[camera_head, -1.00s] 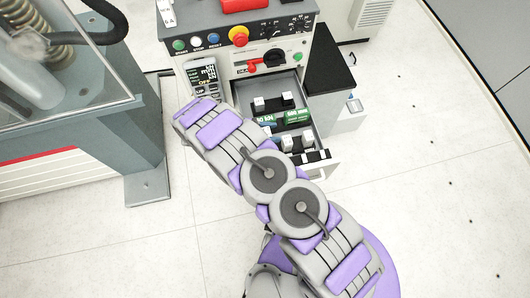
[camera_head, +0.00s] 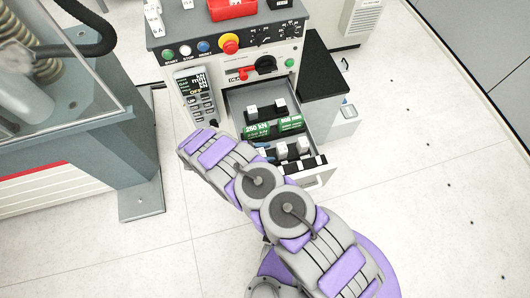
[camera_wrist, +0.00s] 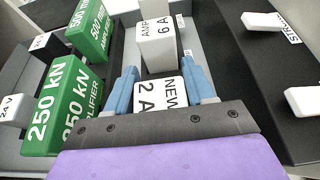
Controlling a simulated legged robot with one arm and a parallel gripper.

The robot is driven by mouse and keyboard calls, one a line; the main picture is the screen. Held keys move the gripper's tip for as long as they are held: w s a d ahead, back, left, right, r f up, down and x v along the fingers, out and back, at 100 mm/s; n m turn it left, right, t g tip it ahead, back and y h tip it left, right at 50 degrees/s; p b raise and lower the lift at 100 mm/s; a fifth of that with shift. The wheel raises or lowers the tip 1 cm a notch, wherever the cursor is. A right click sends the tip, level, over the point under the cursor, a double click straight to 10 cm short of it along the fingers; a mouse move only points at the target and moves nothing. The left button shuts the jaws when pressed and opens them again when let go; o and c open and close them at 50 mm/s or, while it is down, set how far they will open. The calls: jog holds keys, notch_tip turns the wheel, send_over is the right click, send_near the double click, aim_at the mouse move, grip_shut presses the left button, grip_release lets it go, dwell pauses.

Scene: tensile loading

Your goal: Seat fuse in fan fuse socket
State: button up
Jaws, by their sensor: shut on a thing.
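In the wrist view my gripper (camera_wrist: 160,88) has its two blue fingers shut on a white fuse (camera_wrist: 158,97) marked "2 A" and "NEW". The fuse is between the fingers, its lettered face toward the camera. Its lower end is hidden by the gripper body. A white fuse (camera_wrist: 157,48) marked "6 A" stands just beyond it. I cannot tell which socket is the fan fuse socket. In the head view my arm covers most of the gripper, beside the open drawer (camera_head: 322,178).
Green modules marked "250 kN" (camera_wrist: 62,105) and "500" (camera_wrist: 92,28) stand to the left in the wrist view. White blocks (camera_wrist: 302,101) on a dark surface are at the right. The console (camera_head: 215,75) with buttons and a red tray (camera_head: 232,8) rises behind the drawer.

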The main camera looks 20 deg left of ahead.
jog(key=o, duration=1.1)
jog(key=shift+a, duration=0.1)
jog(key=p+v, duration=0.3)
jog(key=v, duration=0.9)
jog(key=shift+r, duration=0.1)
